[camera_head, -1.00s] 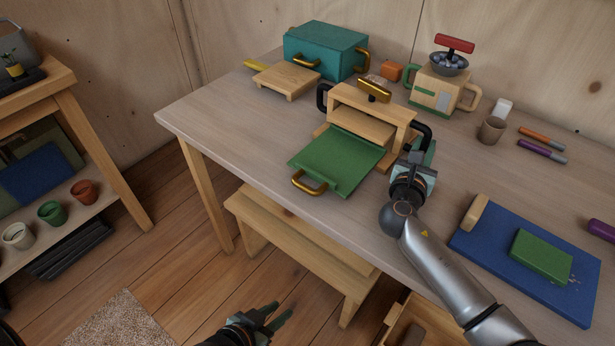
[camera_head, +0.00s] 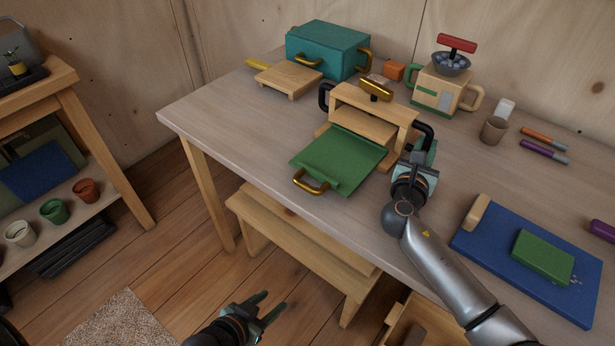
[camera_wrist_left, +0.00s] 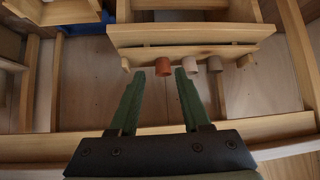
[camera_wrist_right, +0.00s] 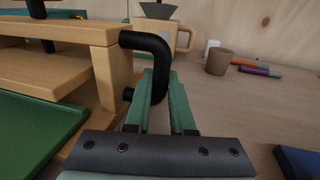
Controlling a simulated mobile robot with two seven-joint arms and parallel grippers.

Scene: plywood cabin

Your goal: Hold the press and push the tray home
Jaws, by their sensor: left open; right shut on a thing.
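The wooden press (camera_head: 396,108) stands on the table, with a gold T-handle (camera_head: 375,89) on top and a black handle on each side. The green tray (camera_head: 338,160) sticks out from its front, its gold handle (camera_head: 311,183) toward the table's front edge. My right gripper (camera_head: 422,152) is shut on the press's right black handle (camera_wrist_right: 152,50), seen close in the right wrist view. My left gripper (camera_head: 264,309) is open and empty, low over the floor in front of the table, well apart from the tray. The tray's inner end is hidden under the press.
A teal box (camera_head: 327,50) and small wooden board (camera_head: 288,80) are behind the press. A wooden machine (camera_head: 443,92) and brown cup (camera_head: 493,130) stand right of it. A blue board (camera_head: 490,247) lies front right. A wooden bench (camera_head: 295,245) stands below the table's front edge.

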